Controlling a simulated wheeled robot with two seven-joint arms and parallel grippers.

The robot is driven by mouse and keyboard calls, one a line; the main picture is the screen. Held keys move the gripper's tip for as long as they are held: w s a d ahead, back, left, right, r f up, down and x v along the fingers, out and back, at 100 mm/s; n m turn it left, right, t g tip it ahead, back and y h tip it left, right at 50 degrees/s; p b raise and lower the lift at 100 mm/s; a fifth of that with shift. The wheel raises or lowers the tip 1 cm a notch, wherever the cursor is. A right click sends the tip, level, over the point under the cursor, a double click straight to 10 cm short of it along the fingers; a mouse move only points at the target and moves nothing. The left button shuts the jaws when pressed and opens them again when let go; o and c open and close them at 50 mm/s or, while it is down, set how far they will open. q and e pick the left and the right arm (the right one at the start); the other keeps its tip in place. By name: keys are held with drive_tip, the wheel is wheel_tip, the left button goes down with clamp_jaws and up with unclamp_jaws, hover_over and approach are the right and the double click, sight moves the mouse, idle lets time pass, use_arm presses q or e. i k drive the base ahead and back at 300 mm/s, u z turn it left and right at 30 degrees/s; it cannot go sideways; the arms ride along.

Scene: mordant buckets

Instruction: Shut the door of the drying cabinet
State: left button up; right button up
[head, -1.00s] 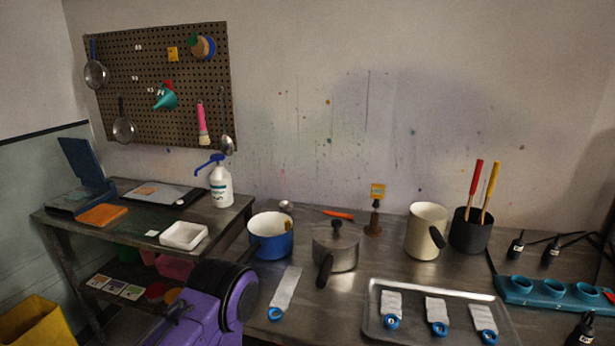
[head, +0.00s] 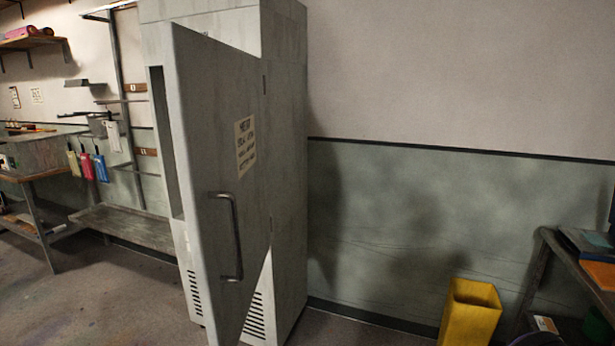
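The drying cabinet (head: 285,150) is a tall grey metal cabinet against the wall, left of the middle of the head view. Its door (head: 215,130) stands open, swung out toward me, with the hinges on its right side. The door carries a paper notice (head: 245,145) and a dark vertical bar handle (head: 236,237). A narrow strip of the cabinet's dark inside shows left of the door; the rest of the inside is hidden. Neither of my grippers is in view.
A yellow bin (head: 470,312) stands on the floor right of the cabinet. A workbench (head: 560,258) is at the right edge. A low grey rack shelf (head: 125,224) and a table (head: 38,174) stand to the left. Floor left of the door is open.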

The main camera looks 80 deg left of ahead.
sight(215, 90)
drive_tip(key=u, duration=3.15)
drive_tip(key=i, duration=1)
drive_tip(key=k, duration=1)
drive_tip(key=u, duration=2.9)
drive_tip(key=k, duration=0.8)
drive_tip(key=z, duration=2.1)
